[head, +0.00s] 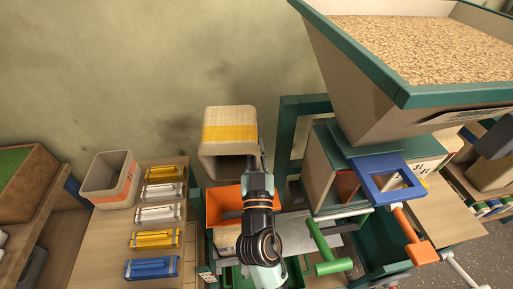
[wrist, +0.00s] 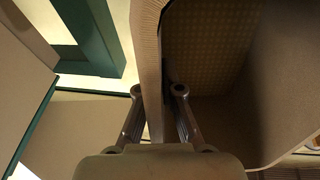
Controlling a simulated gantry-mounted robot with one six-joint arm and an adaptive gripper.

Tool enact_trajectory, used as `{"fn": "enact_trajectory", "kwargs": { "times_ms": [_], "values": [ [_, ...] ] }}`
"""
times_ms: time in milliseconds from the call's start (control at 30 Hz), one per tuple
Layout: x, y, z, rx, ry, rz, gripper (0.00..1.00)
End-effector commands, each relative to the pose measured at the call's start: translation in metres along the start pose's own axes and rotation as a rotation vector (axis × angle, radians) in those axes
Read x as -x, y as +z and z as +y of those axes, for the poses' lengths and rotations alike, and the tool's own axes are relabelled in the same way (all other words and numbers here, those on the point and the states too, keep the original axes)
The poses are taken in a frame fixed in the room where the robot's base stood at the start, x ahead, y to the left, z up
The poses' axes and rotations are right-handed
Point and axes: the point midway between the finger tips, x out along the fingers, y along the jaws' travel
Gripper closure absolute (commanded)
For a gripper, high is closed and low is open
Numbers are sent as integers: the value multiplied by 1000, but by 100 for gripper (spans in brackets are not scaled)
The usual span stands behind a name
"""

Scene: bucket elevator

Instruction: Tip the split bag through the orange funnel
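The split bag (head: 229,132) is beige with a yellow band. In the head view it hangs tilted above the orange funnel (head: 215,207), its mouth facing down and toward the camera. My gripper (head: 259,165) is at the right edge of its mouth. In the wrist view my gripper (wrist: 158,90) has one finger on each side of the bag's wall (wrist: 149,60) and is closed on it. The visible inside of the bag is bare, with no grain showing. My arm hides the right part of the funnel, and I cannot see any flow into it.
A second beige container (head: 101,190) with an orange mark stands upright on the left bench, beside yellow, white and blue clips (head: 152,268). A green-rimmed hopper (head: 372,75) full of grain overhangs at the right. A green frame post (head: 285,140) stands close right of the bag.

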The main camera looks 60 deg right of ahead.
Motion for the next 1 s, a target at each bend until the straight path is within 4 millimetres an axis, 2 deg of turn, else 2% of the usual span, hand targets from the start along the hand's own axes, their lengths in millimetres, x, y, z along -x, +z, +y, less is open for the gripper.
{"fn": "enact_trajectory", "kwargs": {
  "times_ms": [1000],
  "values": [
    [5, -3, 0, 1, 0, 63, 100]
  ]
}}
